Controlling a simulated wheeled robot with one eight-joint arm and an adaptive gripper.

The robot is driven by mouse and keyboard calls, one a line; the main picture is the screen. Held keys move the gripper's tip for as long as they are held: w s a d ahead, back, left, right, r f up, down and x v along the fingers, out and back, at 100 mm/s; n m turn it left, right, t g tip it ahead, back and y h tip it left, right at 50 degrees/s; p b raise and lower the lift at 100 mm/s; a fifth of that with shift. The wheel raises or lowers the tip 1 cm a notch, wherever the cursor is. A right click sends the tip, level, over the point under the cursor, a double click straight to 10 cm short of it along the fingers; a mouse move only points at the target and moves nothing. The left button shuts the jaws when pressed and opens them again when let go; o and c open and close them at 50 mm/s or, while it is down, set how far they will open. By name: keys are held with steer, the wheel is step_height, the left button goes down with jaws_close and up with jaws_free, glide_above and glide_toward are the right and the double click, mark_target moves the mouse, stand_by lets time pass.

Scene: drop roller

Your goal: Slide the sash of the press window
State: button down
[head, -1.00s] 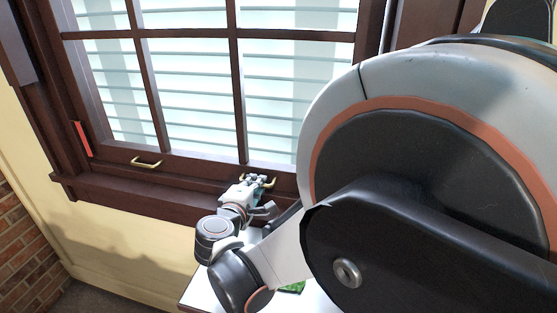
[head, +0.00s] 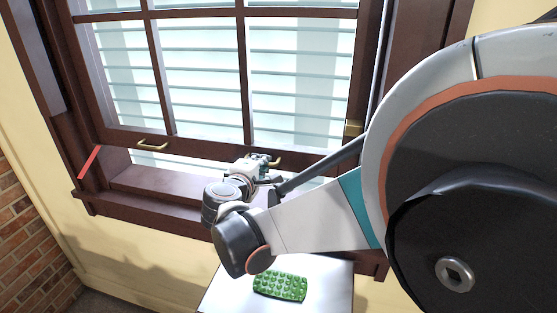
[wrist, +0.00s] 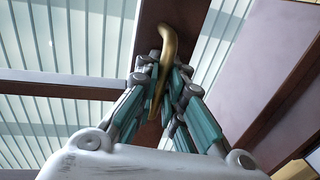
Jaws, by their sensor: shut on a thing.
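The window sash (head: 205,147) is dark brown wood with several glass panes. It is raised, and a gap with a bright view through it shows between its bottom rail and the sill (head: 150,208). Two brass handles sit on the bottom rail: the left handle (head: 152,146) is free, and the right handle (head: 275,161) is at my gripper (head: 262,160). In the wrist view the fingers of my gripper (wrist: 160,88) are closed around the brass handle (wrist: 168,45). The fingertips are partly hidden behind the handle and links.
A red strip (head: 89,162) is at the left side of the frame. A white table (head: 222,290) with a green studded tray (head: 280,285) stands below the window. A brick wall (head: 20,195) is at far left. My arm covers the right side.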

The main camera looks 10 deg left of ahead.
mark_target(264, 143)
step_height(264, 143, up, 5)
steer(key=shift+r+p, duration=0.1)
steer(key=shift+p, duration=1)
steer(key=c, duration=1.7)
jaws_free()
steer(key=shift+s, duration=0.2)
steer(key=shift+w, duration=0.1)
